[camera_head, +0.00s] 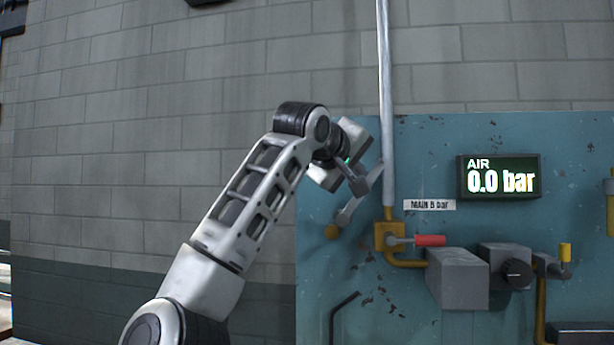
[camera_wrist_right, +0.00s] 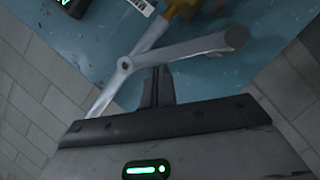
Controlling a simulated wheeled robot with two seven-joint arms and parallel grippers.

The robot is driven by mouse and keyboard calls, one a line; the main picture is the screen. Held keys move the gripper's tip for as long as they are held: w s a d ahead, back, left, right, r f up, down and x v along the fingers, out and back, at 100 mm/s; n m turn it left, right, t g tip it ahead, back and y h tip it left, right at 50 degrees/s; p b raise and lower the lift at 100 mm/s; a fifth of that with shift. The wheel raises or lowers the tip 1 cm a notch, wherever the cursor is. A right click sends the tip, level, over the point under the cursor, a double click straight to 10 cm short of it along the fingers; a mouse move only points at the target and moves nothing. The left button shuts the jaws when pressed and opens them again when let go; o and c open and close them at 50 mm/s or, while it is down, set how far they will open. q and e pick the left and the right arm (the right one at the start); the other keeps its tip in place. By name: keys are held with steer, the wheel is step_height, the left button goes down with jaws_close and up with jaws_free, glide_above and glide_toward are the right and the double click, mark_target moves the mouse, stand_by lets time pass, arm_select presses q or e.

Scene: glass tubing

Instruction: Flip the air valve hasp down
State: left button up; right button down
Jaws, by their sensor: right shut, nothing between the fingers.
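The air valve (camera_head: 388,238) is a brass-yellow body on the blue panel, with a red-handled lever (camera_head: 430,240) pointing right. A light-grey hinged bar, which looks like the hasp (camera_head: 347,212), slants up from an orange-brown knob, its upper part partly hidden by my right gripper. My left gripper is not in view.
A vertical grey pipe (camera_head: 386,100) rises from the valve close to my right gripper. A display (camera_head: 499,178) reads AIR 0.0 bar. A grey box (camera_head: 457,280) and black knob (camera_head: 517,272) protrude at right.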

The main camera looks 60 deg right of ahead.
steer(key=shift+s+d+f+m+t+y, duration=0.15)
steer(key=shift+s+m+t, duration=0.05)
steer(key=shift+s+m, duration=0.2)
steer(key=shift+s+d+f+m+t+y, duration=0.2)
steer(key=shift+s+m, duration=0.1)
steer(key=shift+s, duration=0.15)
arm_select(q)
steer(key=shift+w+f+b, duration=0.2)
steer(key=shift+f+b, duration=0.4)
steer(key=shift+b, duration=0.9)
arm_select(e)
steer(key=s+d+f+m+t+y, duration=0.1)
steer(key=s+f+m+t+y, duration=0.1)
steer(key=s+f+m+t, duration=0.2)
steer(key=shift+d+f+m, duration=0.25)
steer(key=shift+f+m, duration=0.5)
steer(key=shift+m, duration=0.15)
steer(key=shift+s, duration=0.1)
arm_select(q)
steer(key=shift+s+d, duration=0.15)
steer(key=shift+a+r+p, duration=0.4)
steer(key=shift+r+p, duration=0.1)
steer(key=shift+p, duration=0.6)
arm_select(e)
steer(key=s+a+r, duration=0.3)
steer(key=a+r, duration=0.4)
steer(key=r, duration=0.1)
steer(key=shift+a, duration=0.35)
